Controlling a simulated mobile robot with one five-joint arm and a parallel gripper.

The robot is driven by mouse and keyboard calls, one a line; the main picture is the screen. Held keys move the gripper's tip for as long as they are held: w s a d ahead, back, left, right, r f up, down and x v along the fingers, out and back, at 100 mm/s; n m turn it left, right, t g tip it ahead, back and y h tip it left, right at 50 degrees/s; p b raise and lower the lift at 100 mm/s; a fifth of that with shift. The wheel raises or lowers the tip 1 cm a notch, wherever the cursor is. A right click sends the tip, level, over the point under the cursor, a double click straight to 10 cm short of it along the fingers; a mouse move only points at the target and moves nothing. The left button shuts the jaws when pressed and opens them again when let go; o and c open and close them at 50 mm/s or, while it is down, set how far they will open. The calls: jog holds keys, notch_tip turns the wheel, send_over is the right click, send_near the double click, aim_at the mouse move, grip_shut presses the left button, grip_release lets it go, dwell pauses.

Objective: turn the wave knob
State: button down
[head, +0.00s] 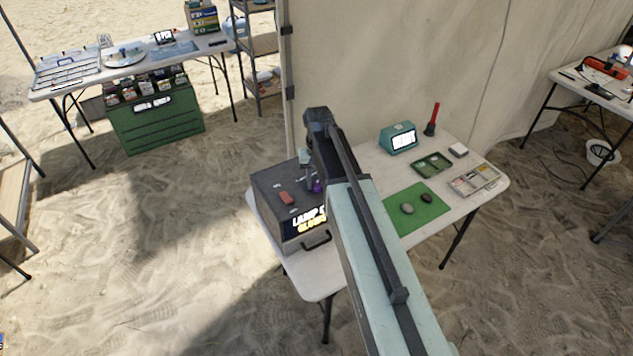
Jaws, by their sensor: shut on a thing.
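A dark grey lamp box (268,200) stands at the left end of the white table. Its front carries a partly hidden lit sign (308,220) starting with "LAMP". A small purple knob (317,187) shows on the box top, partly hidden by my arm; I take it as the wave knob. My gripper (308,180) reaches down to the box top at this knob and appears shut on it. The fingertips are small and partly covered, so the exact grip and the knob's angle cannot be told.
A reddish block (286,198) lies on the box top. A handle (316,241) sticks out at its front. To the right are a green mat (424,213) with two stones, a green tray (432,163), a teal sign (398,139) and a sectioned tray (474,181). A tent wall stands behind.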

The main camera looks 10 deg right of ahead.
aim_at(318, 184)
jog(key=shift+s, duration=0.2)
jog(key=c, duration=1)
grip_release()
jog(key=shift+o, duration=0.2)
jog(key=shift+w, duration=0.1)
notch_tip(318, 184, up, 8)
jog(key=p, duration=0.8)
jog(key=shift+f, duration=0.2)
